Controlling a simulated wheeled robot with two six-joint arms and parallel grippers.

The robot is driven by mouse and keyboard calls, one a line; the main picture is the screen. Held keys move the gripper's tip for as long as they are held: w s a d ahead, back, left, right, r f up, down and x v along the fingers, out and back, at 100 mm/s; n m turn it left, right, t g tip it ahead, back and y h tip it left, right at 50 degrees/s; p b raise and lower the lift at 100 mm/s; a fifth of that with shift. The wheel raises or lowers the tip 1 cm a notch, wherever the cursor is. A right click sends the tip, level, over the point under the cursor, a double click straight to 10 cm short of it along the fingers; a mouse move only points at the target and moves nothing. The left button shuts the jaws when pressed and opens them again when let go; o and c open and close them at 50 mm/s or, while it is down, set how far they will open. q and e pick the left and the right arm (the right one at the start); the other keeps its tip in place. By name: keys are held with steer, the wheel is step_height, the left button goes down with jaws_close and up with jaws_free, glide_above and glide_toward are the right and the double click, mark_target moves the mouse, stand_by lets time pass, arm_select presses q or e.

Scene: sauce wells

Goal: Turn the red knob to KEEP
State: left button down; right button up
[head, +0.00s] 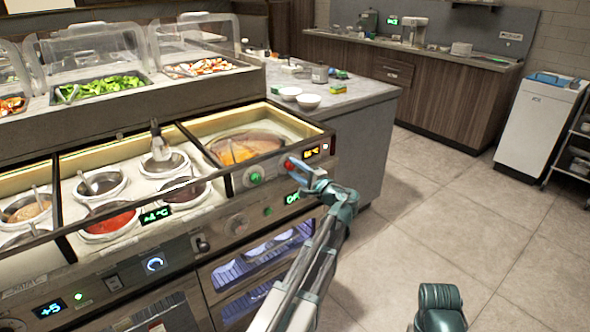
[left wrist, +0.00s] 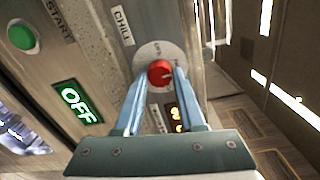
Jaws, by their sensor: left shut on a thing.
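The red knob (left wrist: 160,73) sits on a round pale dial plate on the counter's front panel. It also shows as a small red spot in the head view (head: 289,165). My left gripper (left wrist: 160,78) is shut on the knob, with one blue finger on each side; in the head view (head: 298,169) it reaches the panel's right end. A CHILL label (left wrist: 123,25) stands up and left of the dial. Another label below the knob, between the fingers, is too small to read surely. I cannot make out a KEEP label or the knob's exact setting.
A green OFF display (left wrist: 78,101) and a green START button (left wrist: 22,36) are beside the knob. A well with orange food (head: 240,150) lies behind the panel. Sauce pots (head: 103,183) stand to the left.

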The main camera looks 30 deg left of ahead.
arm_select(q)
steer(key=c, duration=0.5)
jaws_free()
steer(key=v, duration=1.4)
steer(key=s+d+r+n+g+h+p, duration=0.1)
steer(key=s+d+r+g+h+p, duration=0.1)
steer(key=s+d+h+p, duration=0.5)
steer(key=s+d+r+n+g+h+p, duration=0.1)
steer(key=s+d+g+h+p, duration=0.4)
steer(key=s+d+p, duration=1)
steer(key=d+r+h+p, duration=0.1)
steer(key=h+p, duration=0.2)
steer(key=p, duration=0.1)
steer(key=shift+d+n, duration=0.35)
steer(key=shift+n, duration=0.05)
